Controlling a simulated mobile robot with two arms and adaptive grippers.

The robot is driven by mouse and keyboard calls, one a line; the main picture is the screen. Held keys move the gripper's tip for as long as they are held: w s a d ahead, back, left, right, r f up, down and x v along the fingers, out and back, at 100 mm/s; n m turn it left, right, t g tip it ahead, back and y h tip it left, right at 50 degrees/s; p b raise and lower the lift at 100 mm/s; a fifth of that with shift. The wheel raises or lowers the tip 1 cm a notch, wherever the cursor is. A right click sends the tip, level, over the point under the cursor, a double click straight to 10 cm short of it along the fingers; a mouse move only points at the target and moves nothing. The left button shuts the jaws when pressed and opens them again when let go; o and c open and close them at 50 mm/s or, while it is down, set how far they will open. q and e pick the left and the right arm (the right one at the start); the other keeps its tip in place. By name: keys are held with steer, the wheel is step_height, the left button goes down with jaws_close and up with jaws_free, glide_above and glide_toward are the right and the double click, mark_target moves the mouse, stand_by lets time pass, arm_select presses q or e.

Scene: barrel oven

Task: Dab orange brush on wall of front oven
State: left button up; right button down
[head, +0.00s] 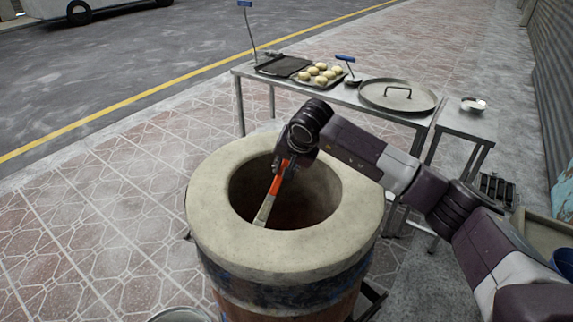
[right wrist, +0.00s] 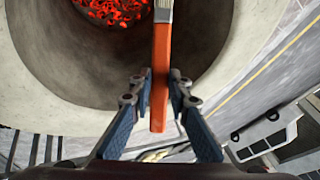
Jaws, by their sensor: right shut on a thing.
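The front oven (head: 220,238) is a barrel with a thick pale rim and a round open mouth. My right gripper (head: 287,166) is over the mouth, shut on the orange brush (head: 273,188). The brush points down and to the left, its pale bristle end in front of the oven's dark inner wall (head: 318,185). I cannot tell whether the bristles touch the wall. In the right wrist view, the brush handle (right wrist: 160,85) sits between the blue-padded fingers (right wrist: 160,98), with the oven wall (right wrist: 60,65) around it. My left gripper is not in view.
Red glowing coals (right wrist: 108,10) lie at the oven's bottom. Behind the oven, a metal table (head: 330,94) holds a tray of dough balls (head: 320,73) and a round lid (head: 398,96). A smaller table (head: 465,122) stands at the right. Tiled pavement on the left is clear.

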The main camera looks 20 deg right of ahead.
steer(key=shift+s+a+f, duration=0.1)
steer(key=shift+s+a, duration=0.4)
steer(key=shift+a, duration=0.15)
stand_by(0.8)
stand_by(0.4)
steer(key=shift+w+d+r+p, duration=0.2)
steer(key=shift+w+d+r, duration=0.45)
steer(key=shift+d+r, duration=0.2)
steer(key=shift+w+d+r+p, duration=0.15)
steer(key=shift+w+d+r, duration=0.45)
steer(key=shift+d+r, duration=0.15)
step_height(320, 180, up, 10)
steer(key=p, duration=0.5)
steer(key=s+a+r+n+g+y, duration=0.1)
steer(key=s+r+n, duration=0.3)
steer(key=s, duration=0.6)
steer(key=s+a+r+n+g+y, duration=0.1)
steer(key=s+r+n, duration=0.3)
steer(key=s, duration=0.5)
step_height(320, 180, up, 2)
steer(key=shift+s+a+r+y, duration=0.2)
steer(key=shift+s+a+y, duration=0.2)
steer(key=shift+y, duration=0.5)
